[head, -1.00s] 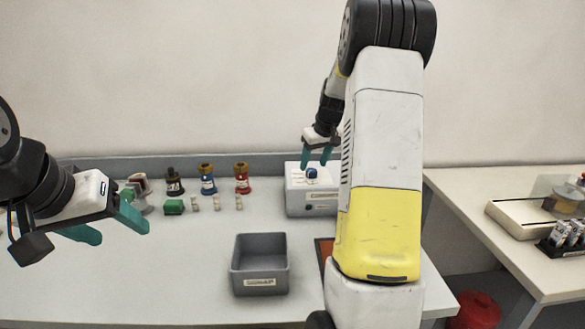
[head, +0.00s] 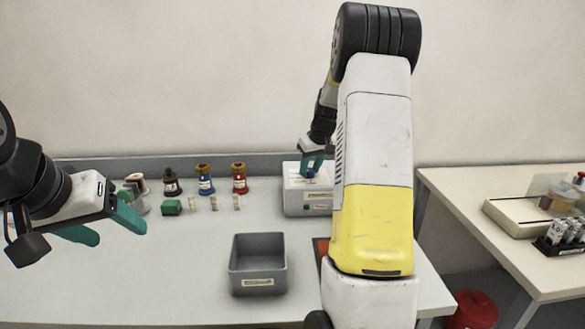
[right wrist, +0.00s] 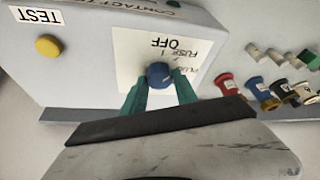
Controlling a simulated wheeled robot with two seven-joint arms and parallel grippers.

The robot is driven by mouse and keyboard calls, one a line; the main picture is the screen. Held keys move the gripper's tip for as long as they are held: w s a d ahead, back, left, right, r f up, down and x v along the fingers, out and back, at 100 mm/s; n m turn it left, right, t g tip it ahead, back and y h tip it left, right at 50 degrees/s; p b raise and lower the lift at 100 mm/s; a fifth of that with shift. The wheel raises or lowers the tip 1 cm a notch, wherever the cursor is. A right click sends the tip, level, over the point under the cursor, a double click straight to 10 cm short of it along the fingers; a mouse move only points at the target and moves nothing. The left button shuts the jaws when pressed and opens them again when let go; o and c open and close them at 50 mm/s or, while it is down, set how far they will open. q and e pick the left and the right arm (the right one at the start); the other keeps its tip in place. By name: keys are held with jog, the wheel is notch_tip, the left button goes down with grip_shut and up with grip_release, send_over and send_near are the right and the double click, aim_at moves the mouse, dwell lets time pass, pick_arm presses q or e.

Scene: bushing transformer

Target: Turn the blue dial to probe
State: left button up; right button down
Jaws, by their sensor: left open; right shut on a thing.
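The blue dial (head: 310,173) is on top of a white box (head: 310,204) at the back of the table. In the right wrist view the dial (right wrist: 159,74) sits on a white panel (right wrist: 140,55) marked with upside-down words. OFF and FUSE are legible; another word is partly hidden by a finger. I cannot tell which mark the dial points at. My right gripper (head: 312,163) comes down from above, and its green fingers are shut on the dial's sides. My left gripper (head: 118,232) is open and empty over the left part of the table.
A yellow button (right wrist: 48,47) beside a TEST label is on the box. Blue (head: 205,184) and red (head: 239,184) bushings and small parts stand left of the box. A grey bin (head: 258,283) sits in front. A side table (head: 465,205) is at right.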

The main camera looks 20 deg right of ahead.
jog(key=m+h, duration=0.1)
jog(key=m, duration=0.1)
jog(key=shift+a+m, duration=0.2)
jog(key=shift+m, duration=0.2)
jog(key=m+h, duration=0.1)
jog(key=m, duration=0.3)
jog(key=shift+w+a+h, duration=0.1)
jog(key=shift+h, duration=0.3)
jog(key=m, duration=0.2)
jog(key=m+g+h, duration=0.1)
jog(key=m, duration=0.2)
jog(key=shift+w+g, duration=0.1)
jog(key=shift+g, duration=0.2)
jog(key=shift+m+g+h, duration=0.6)
jog(key=shift+m, duration=1.3)
jog(key=c, duration=0.9)
grip_release()
jog(key=shift+c, duration=0.2)
